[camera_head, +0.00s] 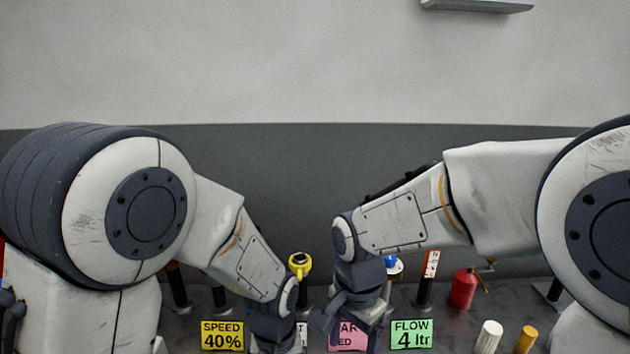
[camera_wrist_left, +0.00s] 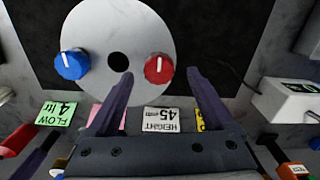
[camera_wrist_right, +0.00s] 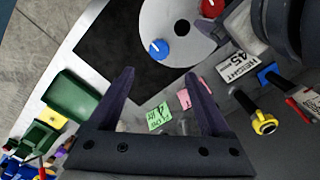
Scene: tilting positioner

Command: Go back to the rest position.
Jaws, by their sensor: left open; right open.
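My left gripper (camera_wrist_left: 160,85) is open and empty in the left wrist view. Its fingers point toward a light round disc (camera_wrist_left: 118,22) with a blue knob (camera_wrist_left: 71,64), a red knob (camera_wrist_left: 159,68) and a dark hole; the red knob appears between the fingertips, but contact cannot be told. My right gripper (camera_wrist_right: 157,78) is open and empty in the right wrist view, with the same disc (camera_wrist_right: 178,45) beyond its fingertips. In the head view both arms reach down toward the middle, and the fingertips are hard to make out.
Label cards for speed (camera_head: 222,336) and flow (camera_head: 411,334) stand along the bench. A red extinguisher-like cylinder (camera_head: 463,289), a white ribbed cylinder (camera_head: 488,338) and a yellow one (camera_head: 526,340) stand at right. A green bin (camera_wrist_right: 72,100) lies left of my right gripper.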

